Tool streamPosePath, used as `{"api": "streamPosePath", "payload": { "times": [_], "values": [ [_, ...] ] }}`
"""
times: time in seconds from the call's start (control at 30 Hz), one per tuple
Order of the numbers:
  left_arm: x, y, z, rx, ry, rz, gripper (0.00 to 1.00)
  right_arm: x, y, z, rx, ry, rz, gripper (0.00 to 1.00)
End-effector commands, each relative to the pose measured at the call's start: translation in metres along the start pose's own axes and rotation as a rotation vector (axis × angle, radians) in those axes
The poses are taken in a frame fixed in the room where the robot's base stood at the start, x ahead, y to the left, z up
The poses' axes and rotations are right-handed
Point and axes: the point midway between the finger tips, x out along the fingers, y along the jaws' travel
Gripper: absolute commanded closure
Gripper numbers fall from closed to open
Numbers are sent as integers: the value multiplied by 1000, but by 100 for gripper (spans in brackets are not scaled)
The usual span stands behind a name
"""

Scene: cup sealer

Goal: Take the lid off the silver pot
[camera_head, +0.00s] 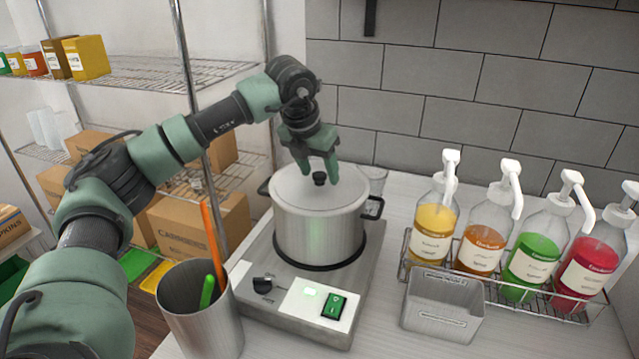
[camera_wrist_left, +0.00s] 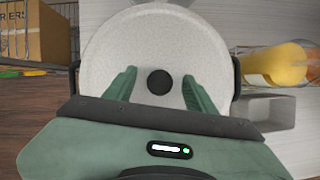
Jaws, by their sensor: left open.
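The silver pot (camera_head: 318,232) stands on a hot plate, with black side handles. Its flat pale lid (camera_head: 292,188) is on it, with a small black knob (camera_head: 319,178) in the middle. My left gripper (camera_head: 320,174) is open just above the lid, its fingers pointing down on either side of the knob. In the left wrist view the lid (camera_wrist_left: 135,45) fills the middle, and the knob (camera_wrist_left: 159,82) lies between the two green fingers, with a gap on each side. My right gripper is not in view.
The hot plate (camera_head: 262,307) has a knob and a green switch. A metal canister (camera_head: 205,325) with utensils stands at front left. A wire rack of pump bottles (camera_head: 433,226) and a grey bin (camera_head: 442,305) stand right. Shelves with boxes (camera_head: 195,228) are behind left.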

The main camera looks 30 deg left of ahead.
Motion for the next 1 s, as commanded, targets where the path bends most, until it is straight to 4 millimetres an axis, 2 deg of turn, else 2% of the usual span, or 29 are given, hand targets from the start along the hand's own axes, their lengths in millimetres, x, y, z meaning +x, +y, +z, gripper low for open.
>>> {"api": "streamPosePath", "payload": {
  "times": [0.03, 0.23, 0.67, 0.87, 1.0],
  "values": [
    [0, 0, 0, 0, 0, 0, 45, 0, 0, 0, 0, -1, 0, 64],
    [0, 0, 0, 0, -1, -1, 100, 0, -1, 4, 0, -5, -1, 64],
    [-6, -1, 3, 0, -5, -2, 100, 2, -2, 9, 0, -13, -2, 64],
    [-29, -1, 13, 1, -7, -4, 100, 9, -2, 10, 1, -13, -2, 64],
    [-61, -2, 27, 0, -9, -5, 100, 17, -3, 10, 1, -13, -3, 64]
  ]
}}
